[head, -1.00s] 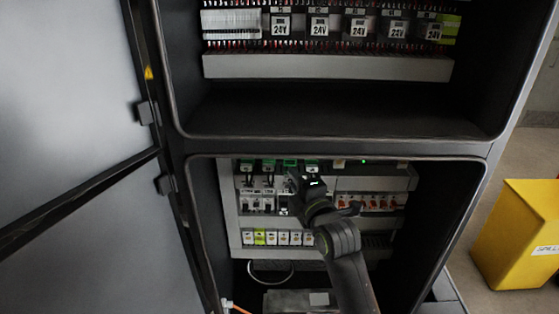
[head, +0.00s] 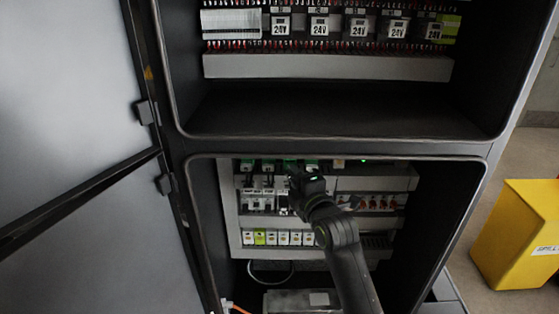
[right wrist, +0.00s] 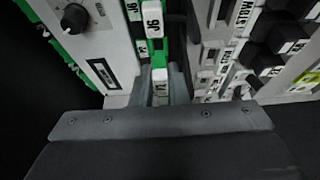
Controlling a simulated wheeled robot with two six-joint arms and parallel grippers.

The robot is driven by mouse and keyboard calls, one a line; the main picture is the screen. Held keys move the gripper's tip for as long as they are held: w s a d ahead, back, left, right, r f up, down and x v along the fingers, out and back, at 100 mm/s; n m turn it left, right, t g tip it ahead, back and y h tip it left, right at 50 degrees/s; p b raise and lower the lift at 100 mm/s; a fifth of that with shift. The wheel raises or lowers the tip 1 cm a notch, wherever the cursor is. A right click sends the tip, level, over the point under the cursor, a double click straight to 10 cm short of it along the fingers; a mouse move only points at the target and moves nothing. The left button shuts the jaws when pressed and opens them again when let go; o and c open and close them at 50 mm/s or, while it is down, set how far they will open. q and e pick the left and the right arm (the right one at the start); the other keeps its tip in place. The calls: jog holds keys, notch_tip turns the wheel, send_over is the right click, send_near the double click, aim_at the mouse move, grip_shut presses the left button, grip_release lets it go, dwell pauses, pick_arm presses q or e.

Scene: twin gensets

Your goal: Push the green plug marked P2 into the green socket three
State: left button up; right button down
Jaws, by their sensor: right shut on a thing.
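My right gripper (head: 293,172) reaches into the lower cabinet bay, just under the row of green sockets. In the right wrist view its fingers (right wrist: 160,85) are shut on a small green plug with a white label (right wrist: 160,75); the marking is too small to read surely. A green socket (right wrist: 154,45) with white labels lies just beyond the plug. I cannot tell whether plug and socket touch or how far the plug is in. In the head view the gripper covers the plug and partly hides the third green socket (head: 288,164). My left gripper is not in view.
White breakers (head: 258,199) and a lower row of relays (head: 278,238) lie below. Red-marked switches (head: 381,203) are to the right. The open cabinet door (head: 80,230) stands at the left.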

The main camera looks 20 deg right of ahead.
jog(key=shift+w+d, duration=0.2)
jog(key=shift+w, duration=0.45)
jog(key=shift+w+d, duration=0.2)
jog(key=shift+w, duration=0.45)
dwell(1.8)
jog(key=c, duration=1.3)
grip_release()
jog(key=shift+c, duration=0.2)
jog(key=shift+s, duration=0.1)
